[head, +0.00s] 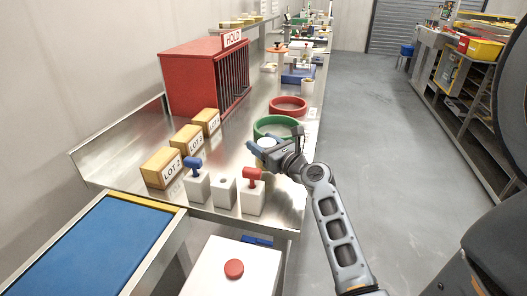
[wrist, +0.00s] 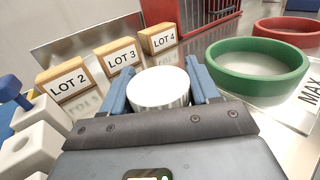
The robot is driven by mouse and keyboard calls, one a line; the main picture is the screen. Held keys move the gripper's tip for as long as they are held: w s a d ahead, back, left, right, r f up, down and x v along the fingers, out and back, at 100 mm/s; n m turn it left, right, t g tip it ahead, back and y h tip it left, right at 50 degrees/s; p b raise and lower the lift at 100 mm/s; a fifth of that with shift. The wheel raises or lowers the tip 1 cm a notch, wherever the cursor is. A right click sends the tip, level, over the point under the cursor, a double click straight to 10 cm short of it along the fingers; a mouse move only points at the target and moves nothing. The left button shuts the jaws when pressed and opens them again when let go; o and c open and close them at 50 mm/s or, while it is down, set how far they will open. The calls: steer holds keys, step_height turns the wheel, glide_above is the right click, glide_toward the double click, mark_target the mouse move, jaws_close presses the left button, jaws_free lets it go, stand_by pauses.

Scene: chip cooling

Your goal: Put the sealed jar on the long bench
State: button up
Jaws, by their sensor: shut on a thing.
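My gripper (wrist: 160,92) is shut on a round white-topped jar (wrist: 158,86), with one blue finger on each side of it. In the head view, my gripper (head: 273,150) is over the right part of the long steel bench (head: 228,160), and the jar's pale top (head: 266,143) shows beside it. The jar's lower part is hidden by my gripper, so I cannot tell whether it touches the bench. The green ring (head: 277,127) lies just behind my gripper in the head view and to its right in the wrist view.
Blocks labelled LOT 2 (head: 161,168), LOT 3 (head: 187,139) and LOT 4 (head: 206,121) stand left. A red HOLD cage (head: 203,77) and red ring (head: 288,105) are farther back. White blocks with blue (head: 193,163) and red (head: 251,176) handles stand at the near edge.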

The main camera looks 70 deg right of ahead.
steer(key=shift+f, duration=1)
steer(key=shift+f, duration=0.1)
steer(key=shift+f+b, duration=0.15)
steer(key=shift+b, duration=0.15)
steer(key=o, duration=1.1)
steer(key=shift+o, duration=0.2)
steer(key=shift+r, duration=0.35)
steer(key=b+v, duration=0.1)
steer(key=v, duration=1.1)
steer(key=shift+s+f, duration=0.1)
steer(key=shift+d, duration=0.1)
